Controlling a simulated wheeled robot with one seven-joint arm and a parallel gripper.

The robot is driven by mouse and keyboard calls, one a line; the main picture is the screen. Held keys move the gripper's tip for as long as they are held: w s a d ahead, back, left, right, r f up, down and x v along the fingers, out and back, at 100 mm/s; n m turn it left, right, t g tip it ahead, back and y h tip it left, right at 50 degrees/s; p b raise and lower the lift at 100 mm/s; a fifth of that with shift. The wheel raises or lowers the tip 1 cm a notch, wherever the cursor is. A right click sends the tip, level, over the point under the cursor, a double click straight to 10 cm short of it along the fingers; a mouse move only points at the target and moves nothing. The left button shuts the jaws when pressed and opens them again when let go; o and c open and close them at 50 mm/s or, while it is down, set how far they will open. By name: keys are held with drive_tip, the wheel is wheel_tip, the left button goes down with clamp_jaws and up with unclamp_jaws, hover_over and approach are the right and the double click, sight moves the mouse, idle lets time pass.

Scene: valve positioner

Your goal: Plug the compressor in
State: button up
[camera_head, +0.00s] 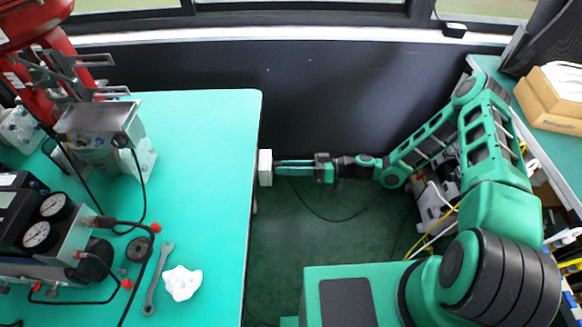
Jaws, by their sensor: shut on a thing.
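My gripper (282,168) is at the right edge of the green table, pointing left. Its fingers are shut on what appears to be the plug, which is mostly hidden between them. A thin black cable (318,213) hangs below the gripper and trails over the floor to the right. A white box (264,167), which looks like a socket, is at the table's edge directly in front of the fingertips. I cannot tell whether the plug is in it. I cannot say for sure which machine is the compressor.
The green table (205,125) carries a red machine (45,55), a grey metal box (100,122), a black unit with gauges (45,230), a wrench (158,280) and a white lump (182,283). A cluttered shelf stands right; the floor (300,235) between is mostly open.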

drive_tip(key=shift+a, duration=0.15)
drive_tip(key=o, duration=1.1)
drive_tip(key=shift+o, duration=0.2)
drive_tip(key=d, duration=1.1)
drive_tip(key=shift+s, duration=0.15)
